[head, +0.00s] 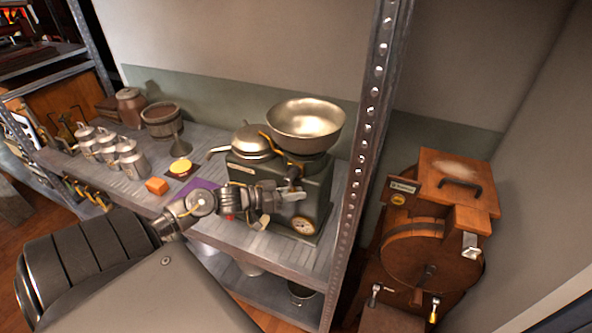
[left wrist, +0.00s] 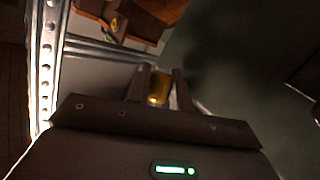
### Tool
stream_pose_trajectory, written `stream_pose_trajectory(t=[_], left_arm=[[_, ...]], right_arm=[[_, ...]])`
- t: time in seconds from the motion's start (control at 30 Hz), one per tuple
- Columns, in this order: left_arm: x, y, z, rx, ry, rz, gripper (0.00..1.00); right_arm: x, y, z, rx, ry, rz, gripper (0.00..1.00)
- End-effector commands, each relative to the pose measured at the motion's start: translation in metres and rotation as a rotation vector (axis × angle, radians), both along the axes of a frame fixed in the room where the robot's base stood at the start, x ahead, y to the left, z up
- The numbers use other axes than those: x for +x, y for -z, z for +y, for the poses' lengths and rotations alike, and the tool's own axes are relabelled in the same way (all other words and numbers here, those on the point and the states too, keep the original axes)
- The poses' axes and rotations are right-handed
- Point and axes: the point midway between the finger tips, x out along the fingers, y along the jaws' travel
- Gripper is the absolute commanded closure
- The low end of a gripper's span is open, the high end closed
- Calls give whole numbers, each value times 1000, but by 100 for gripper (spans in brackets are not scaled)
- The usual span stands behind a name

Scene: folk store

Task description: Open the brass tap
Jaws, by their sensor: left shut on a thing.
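My left gripper (head: 292,197) reaches in from the left to the front of a dark green metal box (head: 313,190) on the grey shelf. In the left wrist view, its two fingers (left wrist: 158,88) are shut on a brass-coloured piece, the brass tap (left wrist: 159,86). Only a small part of the tap shows between the fingers. In the head view the gripper covers the tap, so how far it is turned cannot be told. My right gripper is in neither view.
A metal bowl (head: 305,119) and a lidded pan (head: 254,142) sit on the box, with a round dial (head: 303,226) low on its front. A perforated post (head: 366,150) rises just right. A wooden drum machine (head: 428,250) stands beyond. Several metal pots stand at the shelf's left.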

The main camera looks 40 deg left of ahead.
Motion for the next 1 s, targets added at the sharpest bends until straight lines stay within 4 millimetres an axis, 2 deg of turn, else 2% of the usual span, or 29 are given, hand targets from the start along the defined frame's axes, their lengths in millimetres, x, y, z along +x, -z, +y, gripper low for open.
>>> stream_pose_trajectory(t=[0.5,0.53,0.7,1.0], left_arm=[[0,1,1,22,-1,7,100],[0,1,1,22,-1,7,77],[0,1,1,20,-1,6,57],[-2,1,2,19,-1,7,57]], right_arm=[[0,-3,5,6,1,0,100],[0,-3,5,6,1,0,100],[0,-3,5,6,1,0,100],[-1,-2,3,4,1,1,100]])
